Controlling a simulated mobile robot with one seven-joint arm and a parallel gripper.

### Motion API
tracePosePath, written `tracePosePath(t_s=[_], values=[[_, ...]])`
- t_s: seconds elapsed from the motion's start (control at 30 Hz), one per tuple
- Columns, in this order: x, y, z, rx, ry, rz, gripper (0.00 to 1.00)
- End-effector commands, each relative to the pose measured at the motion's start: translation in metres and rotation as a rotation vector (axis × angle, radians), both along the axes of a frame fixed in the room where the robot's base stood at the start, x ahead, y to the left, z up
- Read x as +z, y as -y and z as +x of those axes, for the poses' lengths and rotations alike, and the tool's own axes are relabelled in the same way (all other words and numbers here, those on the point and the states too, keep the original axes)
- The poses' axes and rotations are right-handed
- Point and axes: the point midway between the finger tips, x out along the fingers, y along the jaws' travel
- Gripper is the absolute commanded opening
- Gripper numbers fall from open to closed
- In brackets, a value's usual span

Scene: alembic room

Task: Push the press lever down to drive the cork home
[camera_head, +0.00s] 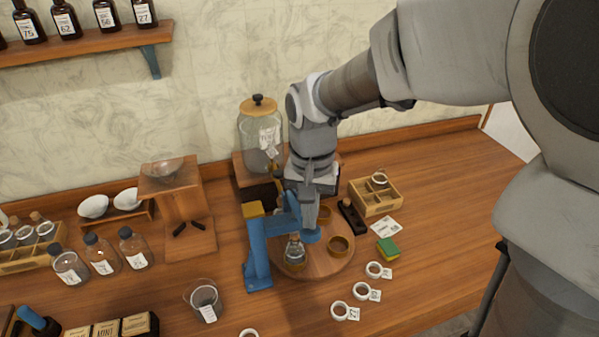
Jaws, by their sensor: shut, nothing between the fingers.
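The blue press (257,258) stands on the bench with an upright post and a tan block on top. Its blue lever arm (285,222) reaches right from the post, partly hidden behind my gripper. A small clear flask (295,252) stands upright on the round wooden board (318,266), just right of the post, under the blue arm. Its cork cannot be made out clearly. My gripper (311,208) points down over the press's right part, close to the blue arm. It is shut and empty. Whether it touches the lever cannot be told.
A glass jar with a tap (260,140) stands behind the press. Right are a wooden crate (377,204), a green-yellow sponge (387,249) and several white rings. A wooden stand (178,205) and labelled bottles are left; a beaker (205,300) is front left. The bench's far right is clear.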

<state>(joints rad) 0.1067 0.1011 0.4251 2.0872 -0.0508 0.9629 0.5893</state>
Motion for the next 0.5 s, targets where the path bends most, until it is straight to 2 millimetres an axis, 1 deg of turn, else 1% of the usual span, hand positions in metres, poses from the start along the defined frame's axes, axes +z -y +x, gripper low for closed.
tracePosePath(t_s=[0.3,0.5], values=[[-0.0007,0.0010,-0.0036,0.000,-0.001,0.000,0.00],[-0.0078,0.0008,-0.0036,0.001,-0.001,0.000,0.00]])
